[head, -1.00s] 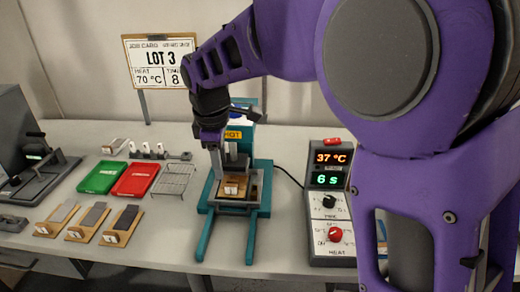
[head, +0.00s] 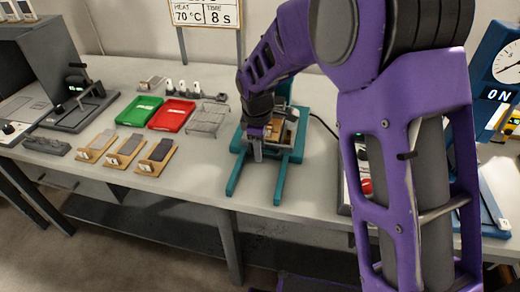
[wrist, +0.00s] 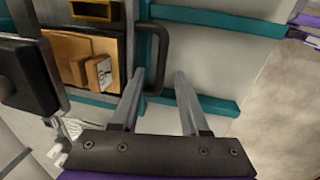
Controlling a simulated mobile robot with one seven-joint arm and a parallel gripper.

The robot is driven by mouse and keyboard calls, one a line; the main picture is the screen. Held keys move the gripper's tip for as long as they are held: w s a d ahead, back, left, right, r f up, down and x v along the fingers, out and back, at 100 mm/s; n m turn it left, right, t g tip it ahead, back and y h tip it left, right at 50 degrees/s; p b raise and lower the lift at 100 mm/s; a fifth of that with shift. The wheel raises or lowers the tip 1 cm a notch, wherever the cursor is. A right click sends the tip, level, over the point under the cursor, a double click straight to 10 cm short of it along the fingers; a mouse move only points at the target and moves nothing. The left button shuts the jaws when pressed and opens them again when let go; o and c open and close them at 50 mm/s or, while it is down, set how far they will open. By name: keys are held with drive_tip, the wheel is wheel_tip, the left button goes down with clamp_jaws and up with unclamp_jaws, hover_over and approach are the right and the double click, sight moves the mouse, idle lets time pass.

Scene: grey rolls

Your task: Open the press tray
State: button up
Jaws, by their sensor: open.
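The teal press (head: 283,152) stands on the bench in the head view, its tray partly hidden by my arm. In the wrist view the press tray (wrist: 118,45) carries a wooden block with a small white tag. A dark bar handle (wrist: 163,48) runs along the tray's edge. My gripper (wrist: 160,73) is open and empty. Its fingertips lie close to the handle, with the handle's lower end showing between them in the picture. I cannot tell whether they touch it. In the head view my gripper (head: 257,155) points down at the front of the press.
Several wooden boards with grey strips (head: 126,150) sit nearer the front edge. A control box (head: 347,190) is mostly hidden behind my arm.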

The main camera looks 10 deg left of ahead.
drive_tip(key=shift+f, duration=0.25)
clamp_jaws()
idle(1.4)
